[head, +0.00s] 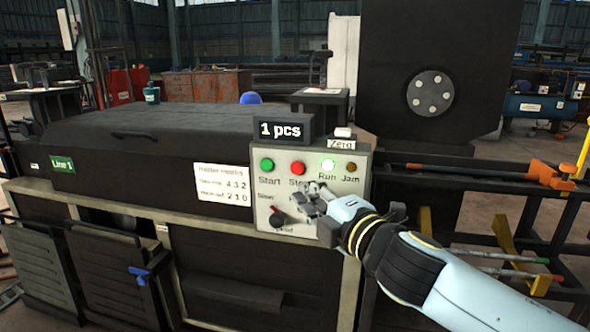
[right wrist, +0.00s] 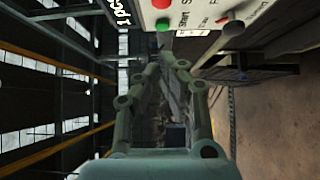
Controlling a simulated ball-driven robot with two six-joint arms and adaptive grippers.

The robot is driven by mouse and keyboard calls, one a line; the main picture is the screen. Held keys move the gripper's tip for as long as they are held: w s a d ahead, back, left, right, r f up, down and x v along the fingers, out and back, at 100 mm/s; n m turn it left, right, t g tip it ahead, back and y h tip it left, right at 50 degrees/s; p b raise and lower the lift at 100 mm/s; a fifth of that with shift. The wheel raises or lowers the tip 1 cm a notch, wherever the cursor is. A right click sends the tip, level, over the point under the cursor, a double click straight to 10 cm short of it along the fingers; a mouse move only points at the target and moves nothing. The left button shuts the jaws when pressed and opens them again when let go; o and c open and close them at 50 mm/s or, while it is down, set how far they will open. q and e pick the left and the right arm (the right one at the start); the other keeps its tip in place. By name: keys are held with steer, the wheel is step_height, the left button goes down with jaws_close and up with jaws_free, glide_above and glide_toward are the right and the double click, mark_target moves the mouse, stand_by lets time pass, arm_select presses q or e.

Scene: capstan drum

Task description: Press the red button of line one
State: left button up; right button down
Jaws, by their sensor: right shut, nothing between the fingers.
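The red button (head: 298,168) sits on the pale control panel (head: 262,205), labelled Stop, just right of the green Start button (head: 267,164). A green sign (head: 62,164) reads Line 1 on the same machine. My right gripper (head: 310,194) is shut and empty, in front of the panel just below the red button; it covers part of the panel. I cannot tell whether it touches. In the right wrist view the fingers (right wrist: 167,68) show with the green button (right wrist: 163,24) and part of the red button (right wrist: 160,4) at the top edge. My left gripper is not in view.
A dark speed knob (head: 278,216) sits lower left on the panel. A display (head: 282,130) above reads 1 pcs. A dark disc housing (head: 435,60) stands behind right.

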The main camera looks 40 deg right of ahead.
mark_target(295, 173)
steer(key=w+d, duration=0.1)
steer(key=w, duration=0.2)
steer(key=w+d, duration=0.1)
steer(key=w, duration=0.2)
steer(key=w+d+p, duration=0.1)
steer(key=w, duration=0.2)
steer(key=shift+d, duration=0.25)
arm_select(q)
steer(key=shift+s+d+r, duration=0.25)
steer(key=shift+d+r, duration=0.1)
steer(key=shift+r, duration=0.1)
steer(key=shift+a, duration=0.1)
